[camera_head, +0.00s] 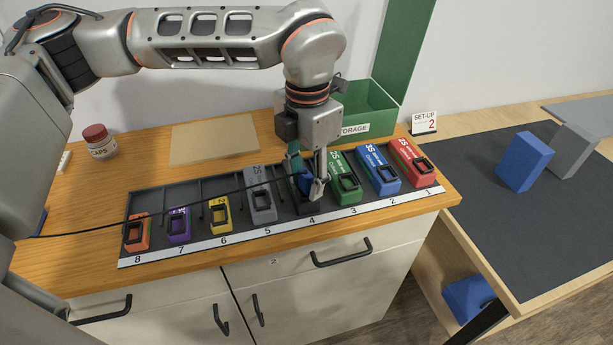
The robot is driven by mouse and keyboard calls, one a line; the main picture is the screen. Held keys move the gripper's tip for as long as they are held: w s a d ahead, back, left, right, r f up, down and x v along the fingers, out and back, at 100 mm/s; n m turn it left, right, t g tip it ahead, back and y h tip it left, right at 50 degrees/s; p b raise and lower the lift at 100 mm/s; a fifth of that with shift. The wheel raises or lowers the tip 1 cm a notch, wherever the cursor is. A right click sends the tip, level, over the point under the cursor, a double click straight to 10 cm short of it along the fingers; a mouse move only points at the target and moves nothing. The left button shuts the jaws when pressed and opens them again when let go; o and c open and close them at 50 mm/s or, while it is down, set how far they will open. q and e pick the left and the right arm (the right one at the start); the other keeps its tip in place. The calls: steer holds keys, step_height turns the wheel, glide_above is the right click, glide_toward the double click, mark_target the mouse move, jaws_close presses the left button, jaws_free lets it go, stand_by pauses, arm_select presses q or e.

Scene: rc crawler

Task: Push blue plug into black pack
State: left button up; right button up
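The black pack (309,208) sits in slot 4 of the dark rack, mostly hidden under my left gripper. My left gripper (310,190) points down over it, with its fingers closed around the blue plug (305,183). Only part of the plug shows between the fingers, right at the black pack's upper end. I cannot tell how deep it sits in the pack's socket. A thin black cable (180,221) runs from the left across the rack to the plug. My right gripper is not in view.
A green pack (345,193) stands close on the right and a grey pack (262,207) on the left. Blue, red, yellow, purple and orange packs fill other slots. A green storage bin (372,103) stands behind. A capped jar (101,145) is at the left.

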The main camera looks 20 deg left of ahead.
mark_target(307, 173)
arm_select(q)
step_height(307, 173, up, 11)
steer(key=shift+r+p, duration=0.1)
steer(key=shift+p, duration=0.25)
steer(key=shift+r, duration=0.45)
